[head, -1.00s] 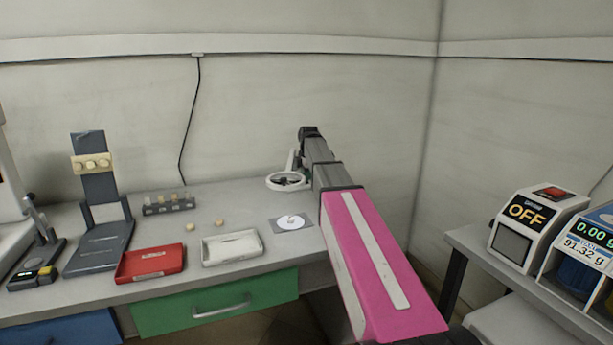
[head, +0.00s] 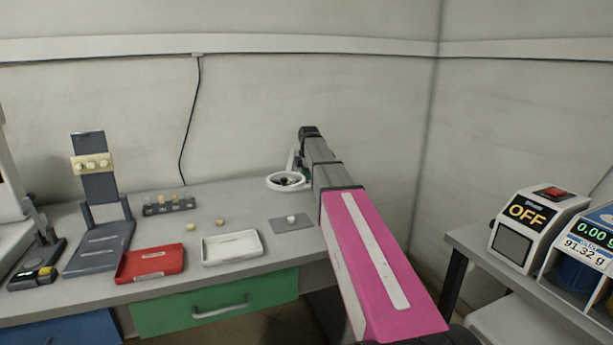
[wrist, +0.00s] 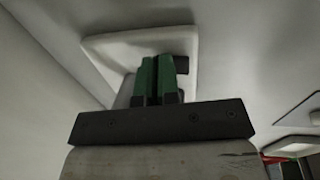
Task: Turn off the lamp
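The lamp (head: 287,181) has a pale ring-shaped head near the back of the bench, above a grey mat (head: 302,227). No bright spot shows on the mat. My arm hides most of the lamp's stand and my fingertips in the head view. In the wrist view, the green fingers of my gripper (wrist: 157,62) are together, with nothing seen between them. They are against or very close to a pale grey rounded panel (wrist: 112,48), which looks like part of the lamp's base. A dark block (wrist: 183,66), perhaps its switch, sits just right of the fingertips; contact cannot be told.
A white tray (head: 232,261) and a red tray (head: 150,275) lie at the bench front, left of my arm. A device reading OFF (head: 528,212) stands on the right-hand bench.

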